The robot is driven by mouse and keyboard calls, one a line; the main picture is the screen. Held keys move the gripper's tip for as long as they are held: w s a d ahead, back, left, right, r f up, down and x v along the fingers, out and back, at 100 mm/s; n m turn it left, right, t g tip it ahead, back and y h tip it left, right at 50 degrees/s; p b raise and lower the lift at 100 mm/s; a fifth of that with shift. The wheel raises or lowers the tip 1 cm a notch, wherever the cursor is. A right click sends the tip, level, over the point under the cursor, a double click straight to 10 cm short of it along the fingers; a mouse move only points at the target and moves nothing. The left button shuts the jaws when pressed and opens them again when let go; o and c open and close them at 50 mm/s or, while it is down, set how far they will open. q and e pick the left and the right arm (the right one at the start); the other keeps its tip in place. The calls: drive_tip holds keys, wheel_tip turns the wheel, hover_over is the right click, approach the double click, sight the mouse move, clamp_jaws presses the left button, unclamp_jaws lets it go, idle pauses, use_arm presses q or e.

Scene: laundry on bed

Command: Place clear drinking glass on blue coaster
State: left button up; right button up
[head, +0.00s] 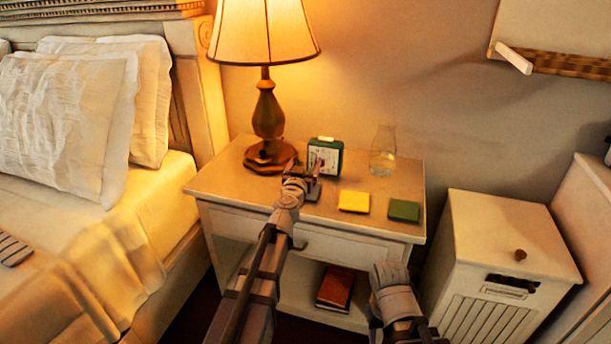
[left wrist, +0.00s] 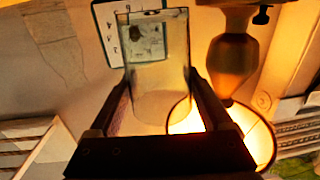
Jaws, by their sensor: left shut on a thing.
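My left gripper (head: 307,172) is over the nightstand, in front of the green clock. In the left wrist view the clear drinking glass (left wrist: 160,88) is between its two fingers (left wrist: 162,95), and the gripper is shut on it. The glass is hard to make out in the head view. A dark, bluish-grey patch (head: 313,192) just below the gripper may be the blue coaster; the gripper partly covers it. My right gripper (head: 388,275) is low in front of the nightstand, away from the glass, its fingers unclear.
A yellow coaster (head: 354,201) and a green coaster (head: 404,210) lie to the right. The green clock (head: 325,156), a clear carafe (head: 383,158) and a lamp (head: 268,120) stand behind on the nightstand (head: 225,182). A red book (head: 336,288) lies on the lower shelf.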

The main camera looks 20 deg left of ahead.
use_arm(q)
drive_tip(key=shift+f+b, duration=0.65)
drive_tip(key=shift+f, duration=0.5)
use_arm(e)
drive_tip(key=shift+f, duration=1.15)
use_arm(q)
drive_tip(key=shift+f, duration=0.1)
use_arm(e)
drive_tip(key=shift+f, duration=0.1)
use_arm(q)
drive_tip(key=shift+f, duration=0.15)
drive_tip(key=o, duration=1.4)
drive_tip(key=shift+r, duration=0.2)
